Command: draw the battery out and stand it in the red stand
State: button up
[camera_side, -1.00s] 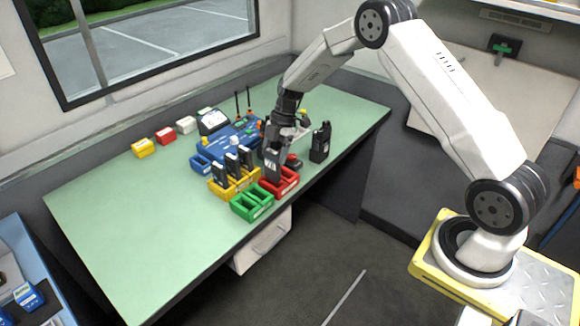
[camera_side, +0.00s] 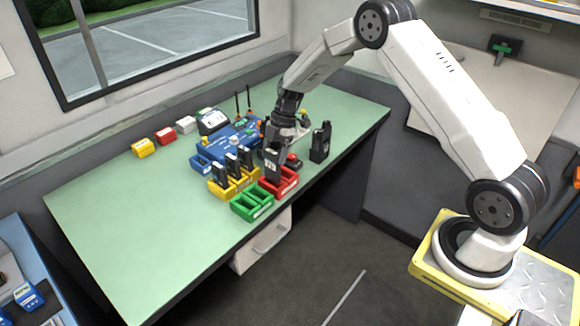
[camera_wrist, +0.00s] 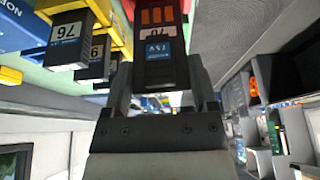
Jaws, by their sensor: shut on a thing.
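My gripper (camera_side: 272,146) is shut on a dark battery (camera_side: 273,166), which is upright with a white label on its side. In the wrist view, the battery (camera_wrist: 160,62) sits between the two fingers of my gripper (camera_wrist: 162,88), showing a blue label and orange marks. The red stand (camera_side: 290,184) is at the table's front edge. The battery's lower end is at the left part of this stand; I cannot tell whether it rests on the bottom. Red edges of the stand (camera_wrist: 186,7) show beside the battery in the wrist view.
A yellow stand (camera_side: 226,194) with three upright batteries is just left. A green stand (camera_side: 252,206), empty, is in front. A black radio (camera_side: 320,143) stands to the right. A blue case (camera_side: 222,146) is behind. The table's left half (camera_side: 120,220) is clear.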

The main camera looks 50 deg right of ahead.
jog(key=shift+f, duration=2.1)
dwell(0.9)
jog(key=o, duration=1.2)
jog(key=shift+r, duration=0.1)
jog(key=shift+r, duration=3.45)
jog(key=shift+s+a+r+m, duration=0.2)
jog(key=shift+s+r+m, duration=0.1)
jog(key=shift+s+m, duration=0.1)
jog(key=s+a+r+m+t+h, duration=0.1)
jog(key=s+a+r+m, duration=0.1)
jog(key=s+m, duration=0.3)
jog(key=s+a+r+m+h, duration=0.2)
jog(key=s+m, duration=0.4)
jog(key=s, duration=0.4)
jog(key=s+a+r+m+t+h, duration=0.1)
jog(key=s+a+r+m, duration=0.1)
jog(key=s+m, duration=0.4)
jog(key=shift+s+a+t, duration=0.25)
jog(key=shift+s+t, duration=0.05)
jog(key=shift+s, duration=0.5)
